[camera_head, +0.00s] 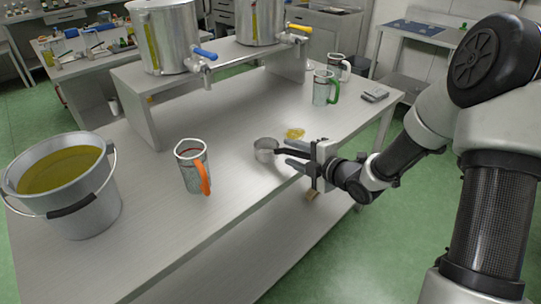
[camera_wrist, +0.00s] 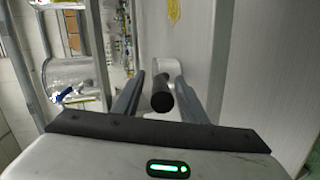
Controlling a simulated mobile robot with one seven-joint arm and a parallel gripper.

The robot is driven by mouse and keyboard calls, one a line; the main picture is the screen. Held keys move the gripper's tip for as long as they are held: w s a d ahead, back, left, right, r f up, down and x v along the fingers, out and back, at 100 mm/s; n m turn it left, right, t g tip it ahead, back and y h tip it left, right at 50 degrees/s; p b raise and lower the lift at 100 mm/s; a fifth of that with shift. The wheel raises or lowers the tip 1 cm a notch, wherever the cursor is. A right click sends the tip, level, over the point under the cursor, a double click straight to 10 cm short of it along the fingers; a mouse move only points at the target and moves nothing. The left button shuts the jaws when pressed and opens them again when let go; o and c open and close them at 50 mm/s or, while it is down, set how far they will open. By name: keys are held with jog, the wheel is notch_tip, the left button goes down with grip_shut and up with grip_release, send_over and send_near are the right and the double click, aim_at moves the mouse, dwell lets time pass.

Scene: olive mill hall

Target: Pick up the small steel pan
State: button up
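The small steel pan (camera_head: 264,150) stands on the grey table (camera_head: 236,208), near its right edge in the head view. Its dark handle (camera_head: 290,152) points right toward my gripper (camera_head: 287,152). My gripper is open, with one finger on each side of the handle. In the wrist view the black handle (camera_wrist: 161,97) lies between the two fingers of my gripper (camera_wrist: 160,80), with gaps visible on both sides. Part of the pan's steel body (camera_wrist: 168,68) shows beyond it. The handle's far end is partly hidden by the fingers in the head view.
A yellow spill (camera_head: 295,133) lies just behind the pan. An orange-handled jug (camera_head: 191,168) and a bucket of oil (camera_head: 66,185) stand to the left. A green-handled jug (camera_head: 322,88) stands behind. Steel tanks (camera_head: 165,35) sit on a raised shelf (camera_head: 134,105).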

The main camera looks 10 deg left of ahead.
jog(key=shift+w+a+f, duration=0.1)
jog(key=shift+w+a, duration=0.1)
grip_shut()
